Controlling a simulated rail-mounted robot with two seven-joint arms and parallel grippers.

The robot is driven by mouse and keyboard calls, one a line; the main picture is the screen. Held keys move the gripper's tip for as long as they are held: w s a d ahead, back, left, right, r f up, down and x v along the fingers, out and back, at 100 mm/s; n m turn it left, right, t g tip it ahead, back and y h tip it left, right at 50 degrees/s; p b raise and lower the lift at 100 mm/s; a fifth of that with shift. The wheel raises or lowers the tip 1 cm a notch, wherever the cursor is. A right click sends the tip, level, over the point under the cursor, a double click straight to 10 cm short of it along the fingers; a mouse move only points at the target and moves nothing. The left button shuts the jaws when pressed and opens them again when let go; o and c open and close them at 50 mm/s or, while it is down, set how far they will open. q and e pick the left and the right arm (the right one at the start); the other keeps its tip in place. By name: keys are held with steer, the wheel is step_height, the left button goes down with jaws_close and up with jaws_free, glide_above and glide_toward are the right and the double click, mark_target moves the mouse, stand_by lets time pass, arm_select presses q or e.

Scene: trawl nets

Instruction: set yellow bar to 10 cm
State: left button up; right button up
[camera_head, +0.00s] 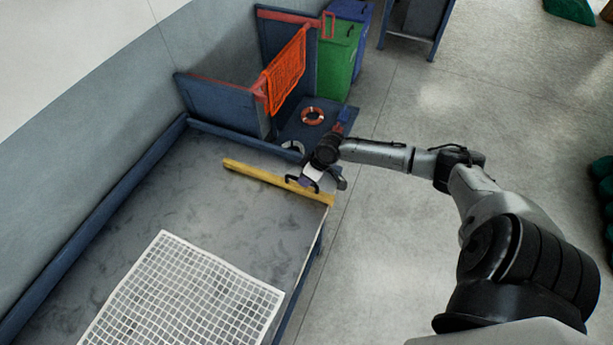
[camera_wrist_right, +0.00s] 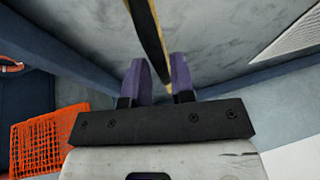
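The yellow bar (camera_head: 262,175) lies across the far end of the grey table, running from the left middle to the right edge. My right gripper (camera_head: 318,184) is over the bar's right end. In the right wrist view, the yellow bar (camera_wrist_right: 150,38) runs down into the gap between the two purple fingers (camera_wrist_right: 160,76). The fingers are apart, and a gap shows on the left side of the bar. I cannot tell whether the right finger touches it. My left gripper is not in view.
A white grid panel (camera_head: 185,295) lies on the near part of the grey table (camera_head: 150,210). Beyond the bar are blue panels with an orange net (camera_head: 285,72), a lifebuoy (camera_head: 312,115) and a green bin (camera_head: 338,60). The table between bar and grid is clear.

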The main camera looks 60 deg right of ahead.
steer(key=shift+o, duration=1.4)
steer(key=shift+s+d+r, duration=0.1)
steer(key=shift+r, duration=0.2)
steer(key=p+v, duration=0.2)
steer(key=v, duration=1.1)
steer(key=shift+s, duration=0.15)
